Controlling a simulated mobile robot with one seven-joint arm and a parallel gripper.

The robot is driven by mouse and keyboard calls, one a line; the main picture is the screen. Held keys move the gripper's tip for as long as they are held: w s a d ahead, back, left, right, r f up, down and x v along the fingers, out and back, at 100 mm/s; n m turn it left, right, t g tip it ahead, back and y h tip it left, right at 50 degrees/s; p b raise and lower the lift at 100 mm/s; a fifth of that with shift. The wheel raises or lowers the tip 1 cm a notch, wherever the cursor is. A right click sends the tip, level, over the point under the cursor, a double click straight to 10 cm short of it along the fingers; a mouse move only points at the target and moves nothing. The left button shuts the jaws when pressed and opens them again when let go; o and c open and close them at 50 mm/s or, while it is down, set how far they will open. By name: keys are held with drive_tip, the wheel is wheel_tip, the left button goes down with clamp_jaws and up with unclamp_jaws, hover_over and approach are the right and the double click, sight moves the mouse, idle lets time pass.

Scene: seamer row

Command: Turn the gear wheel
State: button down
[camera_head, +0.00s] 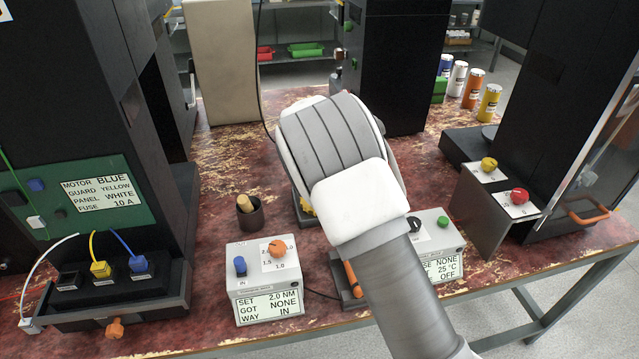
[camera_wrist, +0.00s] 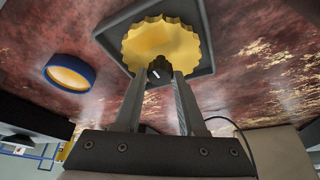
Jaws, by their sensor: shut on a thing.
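My gripper (camera_wrist: 161,76) is shut on this knob, one finger on each side. In the head view my arm hides the gripper and most of the wheel; only a yellow edge (camera_head: 308,207) shows. A white box (camera_head: 263,281) left of my arm has an orange dial (camera_head: 277,249), a blue button and a display reading SET 2.0 NM, GOT NONE, WAY IN.
A dark cup (camera_head: 250,213) holding a wooden piece stands left of my arm. A second box (camera_head: 437,238) with a green button is right of it. Black machines stand at left and right. A panel (camera_head: 75,197) with coloured cables is at left. Several cans stand at back right.

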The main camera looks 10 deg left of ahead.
idle(0.3)
drive_tip(key=c, duration=0.5)
unclamp_jaws()
drive_tip(key=p+v, duration=0.2)
drive_tip(key=v, duration=1.5)
drive_tip(key=shift+s+r+p, duration=0.15)
drive_tip(key=shift+p, duration=0.15)
